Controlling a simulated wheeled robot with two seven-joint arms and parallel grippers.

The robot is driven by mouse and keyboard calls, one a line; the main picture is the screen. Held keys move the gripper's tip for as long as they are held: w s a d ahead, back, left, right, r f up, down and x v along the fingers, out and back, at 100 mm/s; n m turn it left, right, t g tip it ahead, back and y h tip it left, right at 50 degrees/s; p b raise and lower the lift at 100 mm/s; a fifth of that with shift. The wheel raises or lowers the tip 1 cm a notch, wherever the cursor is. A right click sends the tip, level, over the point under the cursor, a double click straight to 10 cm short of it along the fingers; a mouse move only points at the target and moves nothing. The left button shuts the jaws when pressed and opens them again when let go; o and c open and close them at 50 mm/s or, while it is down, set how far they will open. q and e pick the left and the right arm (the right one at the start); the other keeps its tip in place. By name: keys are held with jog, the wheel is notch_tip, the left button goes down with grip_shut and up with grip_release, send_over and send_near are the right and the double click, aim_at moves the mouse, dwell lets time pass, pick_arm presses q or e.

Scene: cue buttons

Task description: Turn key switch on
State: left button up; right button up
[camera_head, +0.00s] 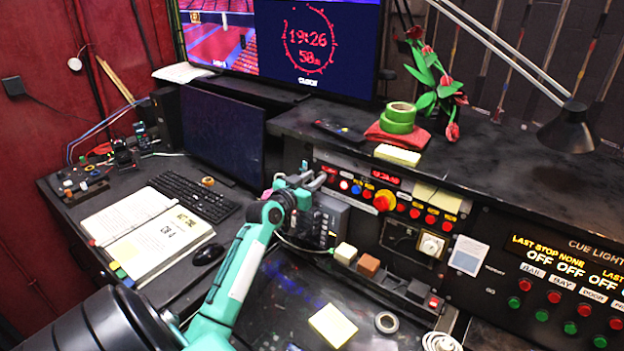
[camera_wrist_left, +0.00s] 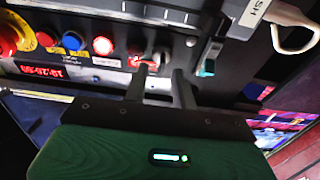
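My left gripper (camera_head: 312,182) reaches the left end of the control panel (camera_head: 352,172) in the head view. In the left wrist view its two dark fingers (camera_wrist_left: 162,72) are apart with a gap between them, pointing at the panel. A small silvery piece (camera_wrist_left: 163,58), possibly the key switch, shows just beyond the gap; I cannot tell whether the fingers touch it. A small red display (camera_wrist_left: 143,59) is partly behind one finger. In the head view the gripper hides this part of the panel. My right gripper is not in view.
A lit button (camera_wrist_left: 102,45), a blue button (camera_wrist_left: 71,41) and a large red knob (camera_head: 384,201) sit along the same panel. A telephone-like unit (camera_head: 328,222) is below the gripper. A keyboard (camera_head: 195,199) and open binder (camera_head: 148,232) lie to the left.

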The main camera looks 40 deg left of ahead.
pick_arm(q)
jog(key=shift+c, duration=0.2)
grip_shut()
